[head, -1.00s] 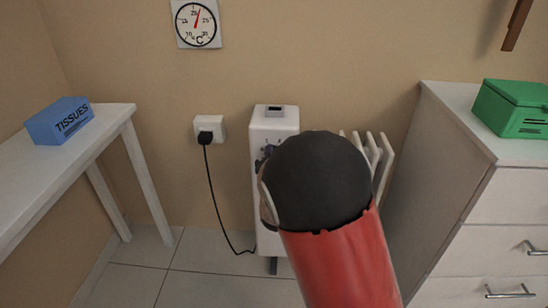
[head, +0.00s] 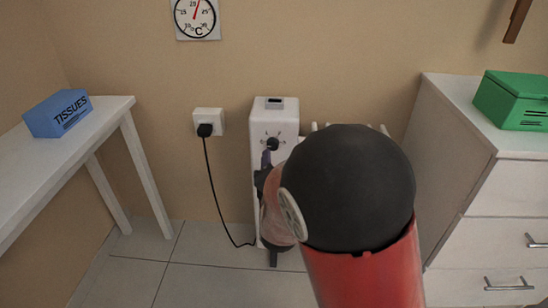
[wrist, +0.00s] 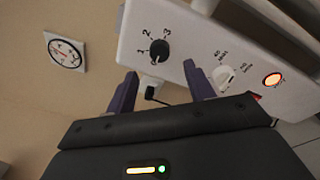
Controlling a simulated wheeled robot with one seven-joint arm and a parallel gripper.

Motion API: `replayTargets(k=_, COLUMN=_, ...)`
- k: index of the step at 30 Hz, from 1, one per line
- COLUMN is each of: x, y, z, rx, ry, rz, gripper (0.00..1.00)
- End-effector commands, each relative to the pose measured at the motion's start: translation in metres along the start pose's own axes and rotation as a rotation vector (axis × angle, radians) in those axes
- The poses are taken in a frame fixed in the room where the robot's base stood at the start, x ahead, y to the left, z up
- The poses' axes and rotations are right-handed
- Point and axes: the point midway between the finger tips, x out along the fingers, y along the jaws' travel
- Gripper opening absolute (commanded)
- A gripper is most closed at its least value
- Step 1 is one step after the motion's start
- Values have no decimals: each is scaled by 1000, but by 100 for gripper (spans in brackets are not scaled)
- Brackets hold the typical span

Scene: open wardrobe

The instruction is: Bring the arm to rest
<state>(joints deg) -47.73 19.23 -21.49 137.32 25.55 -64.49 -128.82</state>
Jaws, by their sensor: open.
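My gripper (wrist: 160,72) is open and empty, with its two purple fingers apart in front of the white heater's control panel (wrist: 200,22). The panel carries a black dial (wrist: 159,50) marked 1, 2, 3, a white knob (wrist: 224,78) and a lit orange lamp (wrist: 272,80). In the head view my gripper (head: 265,160) shows only partly at the left of my dark arm joint, just below the heater's black dial (head: 272,143). I cannot tell whether a finger touches the panel. My arm hides the heater's (head: 275,112) lower right part.
A plug sits in the wall socket (head: 209,121), its black cord hanging to the floor. A white table (head: 110,115) with a blue tissue box (head: 58,114) stands left. A drawer chest (head: 490,235) with a green box (head: 512,100) stands right. Floor between table and heater is clear.

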Motion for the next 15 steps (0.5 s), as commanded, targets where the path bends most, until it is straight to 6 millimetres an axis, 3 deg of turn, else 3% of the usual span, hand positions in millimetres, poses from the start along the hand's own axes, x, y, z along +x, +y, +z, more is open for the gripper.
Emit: replayTargets(k=15, x=-8, y=0, z=0, rx=0, ry=-1, rz=0, gripper=53)
